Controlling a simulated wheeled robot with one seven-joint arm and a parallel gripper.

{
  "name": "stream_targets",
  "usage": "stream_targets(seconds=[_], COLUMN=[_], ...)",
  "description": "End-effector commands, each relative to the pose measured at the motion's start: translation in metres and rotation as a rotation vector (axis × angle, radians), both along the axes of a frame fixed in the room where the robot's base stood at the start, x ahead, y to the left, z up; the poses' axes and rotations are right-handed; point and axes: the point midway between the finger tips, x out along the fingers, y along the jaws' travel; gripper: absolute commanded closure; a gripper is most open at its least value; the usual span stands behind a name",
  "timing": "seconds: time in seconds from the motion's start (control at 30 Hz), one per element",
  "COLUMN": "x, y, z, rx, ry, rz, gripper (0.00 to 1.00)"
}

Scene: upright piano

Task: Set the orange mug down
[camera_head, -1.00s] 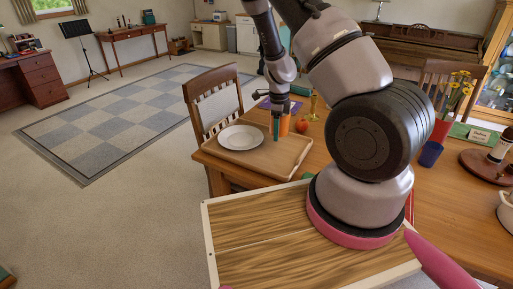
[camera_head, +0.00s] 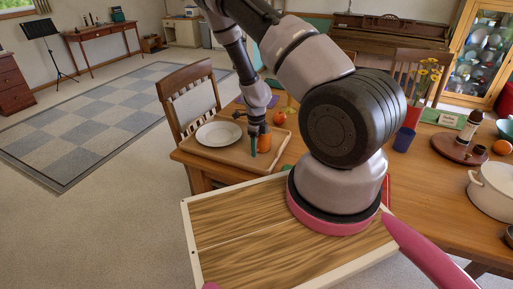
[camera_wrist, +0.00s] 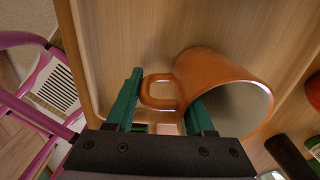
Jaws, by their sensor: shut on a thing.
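The orange mug (camera_head: 265,142) is at the right part of the wooden tray (camera_head: 205,157) on the table. In the wrist view the mug (camera_wrist: 215,75) shows large, with its opening toward the lower right and its handle at the left. My gripper (camera_head: 255,146) points down at the mug. Its green fingers (camera_wrist: 165,88) are at the handle, shut on the mug. The mug is over the tray's wood surface; I cannot tell whether its base touches. The right finger partly covers the mug's side.
A white plate (camera_head: 219,134) lies on the tray, left of the mug. A red apple (camera_head: 279,118) is just behind the mug. A chair (camera_head: 190,100) is behind the table's left end.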

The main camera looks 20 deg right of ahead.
Motion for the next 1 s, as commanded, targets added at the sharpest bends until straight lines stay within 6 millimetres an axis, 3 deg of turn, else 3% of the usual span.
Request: stream_targets(seconds=[0.27, 0.3, 0.37, 0.77, 1.0], x=[0.0, 0.0, 0.0, 0.0, 0.001], y=[0.0, 0.0, 0.0, 0.0, 0.002], z=[-0.002, -0.002, -0.002, 0.004, 0.046], rx=[0.0, 0.0, 0.0, 0.0, 0.0], ry=[0.0, 0.0, 0.0, -0.001, -0.004], rz=[0.001, 0.002, 0.002, 0.001, 0.003], gripper=[1.0, 0.39, 0.17, 0.17, 0.17])
